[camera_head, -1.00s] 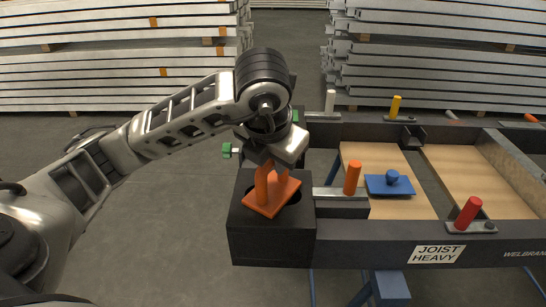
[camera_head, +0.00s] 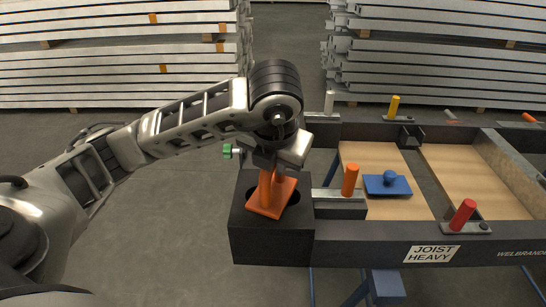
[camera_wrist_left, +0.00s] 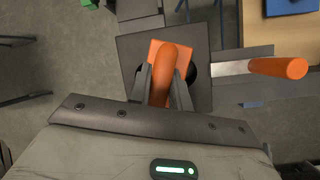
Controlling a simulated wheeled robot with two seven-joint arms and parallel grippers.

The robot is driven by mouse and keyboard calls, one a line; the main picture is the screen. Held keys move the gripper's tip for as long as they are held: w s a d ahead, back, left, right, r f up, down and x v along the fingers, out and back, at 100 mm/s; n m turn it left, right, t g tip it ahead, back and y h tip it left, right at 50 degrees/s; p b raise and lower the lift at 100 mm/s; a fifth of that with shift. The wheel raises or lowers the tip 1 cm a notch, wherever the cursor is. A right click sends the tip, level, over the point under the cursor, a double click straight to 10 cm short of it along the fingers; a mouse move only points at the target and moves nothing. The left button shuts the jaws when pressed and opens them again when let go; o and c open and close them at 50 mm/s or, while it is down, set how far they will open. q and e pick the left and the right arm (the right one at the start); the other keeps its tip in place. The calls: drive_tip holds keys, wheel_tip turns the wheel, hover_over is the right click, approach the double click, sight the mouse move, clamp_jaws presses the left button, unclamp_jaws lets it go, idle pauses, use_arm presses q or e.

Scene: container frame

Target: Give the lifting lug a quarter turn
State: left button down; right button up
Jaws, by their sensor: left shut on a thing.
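The orange lifting lug (camera_head: 272,204) has a flat plate with an upright part and sits over the round opening of a black corner block (camera_head: 262,246). My left gripper (camera_head: 272,180) comes down on it from above and is shut on the upright part. In the left wrist view the lug (camera_wrist_left: 172,58) stands between the two fingers of the left gripper (camera_wrist_left: 164,88). Its plate is at a slant to the block's sides, and part of the opening shows beside it. My right gripper is not in view.
Just right of the block are an orange handle (camera_head: 350,180) and a blue plate with a knob (camera_head: 387,185). A red handle (camera_head: 463,215) and a yellow one (camera_head: 393,106) stand on the dark frame (camera_head: 380,245). Stacked metal beams (camera_head: 110,60) are behind.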

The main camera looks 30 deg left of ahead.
use_arm(q)
drive_tip(key=shift+s+f+n+g+y+p, duration=0.1)
drive_tip(key=shift+n+g+y+p, duration=0.2)
drive_tip(key=shift+n+p, duration=0.75)
drive_tip(key=shift+f+n+g+y+p, duration=0.1)
drive_tip(key=shift+n+g+y+p, duration=0.15)
drive_tip(key=shift+n+p, duration=0.75)
drive_tip(key=shift+m, duration=0.25)
drive_tip(key=c, duration=1.2)
unclamp_jaws()
drive_tip(key=shift+r, duration=0.1)
